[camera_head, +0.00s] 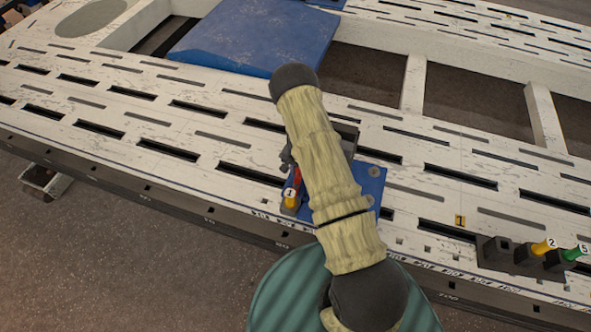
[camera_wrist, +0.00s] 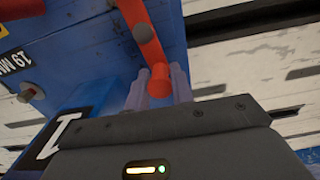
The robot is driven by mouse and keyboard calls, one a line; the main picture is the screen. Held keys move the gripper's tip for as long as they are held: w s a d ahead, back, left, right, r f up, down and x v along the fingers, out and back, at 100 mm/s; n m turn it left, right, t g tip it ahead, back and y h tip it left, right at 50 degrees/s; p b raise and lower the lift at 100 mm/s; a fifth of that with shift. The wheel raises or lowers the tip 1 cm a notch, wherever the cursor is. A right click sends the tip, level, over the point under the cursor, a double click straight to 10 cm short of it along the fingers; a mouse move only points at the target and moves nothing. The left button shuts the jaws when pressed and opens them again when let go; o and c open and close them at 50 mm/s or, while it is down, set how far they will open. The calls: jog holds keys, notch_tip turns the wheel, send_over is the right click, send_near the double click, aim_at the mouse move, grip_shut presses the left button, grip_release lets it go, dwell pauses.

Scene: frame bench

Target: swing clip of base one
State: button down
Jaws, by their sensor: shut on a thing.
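Base one (camera_head: 372,182) is a blue block on the white frame, mostly hidden behind my arm in the head view. Its red clip (camera_head: 297,178) shows as a small piece at the block's left. In the wrist view the clip (camera_wrist: 147,40) is a red-orange bar with a grey pivot, running down to a rounded end. My gripper (camera_wrist: 158,88) is shut on that end, with one pale finger on each side. A yellow-topped pin (camera_head: 290,200) tagged 1 stands at the block's front left. The blue base also fills the left of the wrist view (camera_wrist: 90,55).
A dark holder (camera_head: 497,252) with a yellow pin tagged 2 (camera_head: 543,246) and a green pin tagged 5 (camera_head: 575,253) stands at the right front edge. A large blue plate (camera_head: 255,40) lies at the back. The slotted white frame (camera_head: 120,80) is otherwise mostly clear.

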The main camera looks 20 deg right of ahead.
jog(key=shift+s+d+m, duration=0.1)
jog(key=shift+d+m, duration=0.1)
jog(key=shift+m, duration=0.3)
jog(key=c, duration=1.2)
grip_release()
